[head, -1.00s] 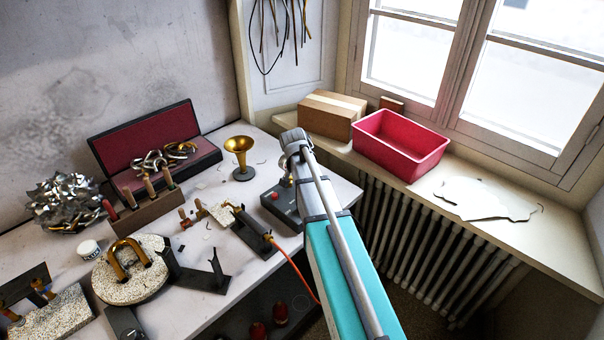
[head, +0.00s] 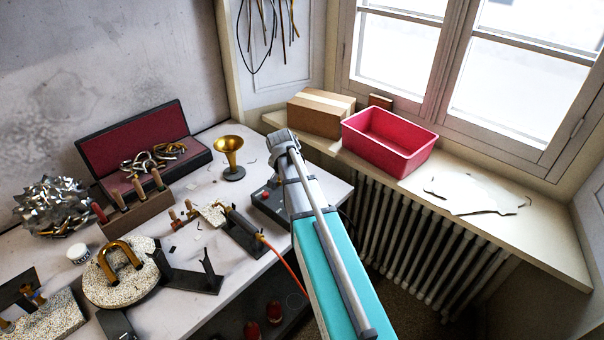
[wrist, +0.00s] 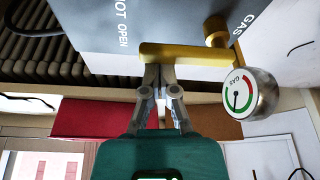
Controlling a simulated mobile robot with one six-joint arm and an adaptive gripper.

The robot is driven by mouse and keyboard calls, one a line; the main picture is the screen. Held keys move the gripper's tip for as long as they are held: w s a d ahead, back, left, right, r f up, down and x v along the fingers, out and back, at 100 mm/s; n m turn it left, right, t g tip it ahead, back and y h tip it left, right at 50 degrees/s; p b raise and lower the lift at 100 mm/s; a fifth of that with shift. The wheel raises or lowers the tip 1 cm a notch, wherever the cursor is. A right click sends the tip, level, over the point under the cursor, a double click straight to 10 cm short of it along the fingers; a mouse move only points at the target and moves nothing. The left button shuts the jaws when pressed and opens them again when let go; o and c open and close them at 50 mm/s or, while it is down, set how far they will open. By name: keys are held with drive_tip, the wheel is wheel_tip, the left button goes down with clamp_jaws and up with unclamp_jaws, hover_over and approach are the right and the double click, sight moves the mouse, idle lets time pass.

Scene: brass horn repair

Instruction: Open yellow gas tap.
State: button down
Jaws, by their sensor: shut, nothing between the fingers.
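In the wrist view the yellow gas tap shows as a long brass-yellow lever (wrist: 190,55) across the picture, with a round brass stem at its right, on a grey box face (wrist: 165,20) lettered "GAS" and "OPEN". My gripper (wrist: 157,72) is shut and empty. Its fingertips are at the lever's left part; I cannot tell whether they touch it. A round gas gauge (wrist: 240,97) with a green and red dial is right of the gripper. In the head view my arm hides the gripper and tap; part of the grey box (head: 268,203) shows beside the arm.
On the bench are a brass funnel-shaped bell (head: 229,152), a torch (head: 238,222) with an orange hose and a dark open case (head: 125,145). A pink bin (head: 390,152) and a cardboard box (head: 318,115) stand on the sill, above the radiator (head: 400,240).

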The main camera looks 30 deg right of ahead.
drive_tip(key=shift+r, duration=0.2)
drive_tip(key=p+v, duration=0.3)
drive_tip(key=shift+a+r+p, duration=0.1)
drive_tip(key=shift+r+p, duration=0.2)
drive_tip(key=shift+p, duration=0.1)
drive_tip(key=w+p+v, duration=0.1)
drive_tip(key=p+v, duration=0.4)
drive_tip(key=v, duration=0.1)
drive_tip(key=shift+s+a+p, duration=0.15)
drive_tip(key=shift+s+p, duration=0.15)
drive_tip(key=shift+s, duration=0.05)
idle(0.5)
drive_tip(key=s+a+n+g+y, duration=0.1)
drive_tip(key=s+a+n, duration=0.4)
drive_tip(key=s+a, duration=0.2)
drive_tip(key=s+a+f+n+g+y, duration=0.1)
drive_tip(key=s+a+n+y, duration=0.1)
drive_tip(key=s+a+n, duration=0.4)
drive_tip(key=s, duration=0.5)
drive_tip(key=shift+a, duration=0.4)
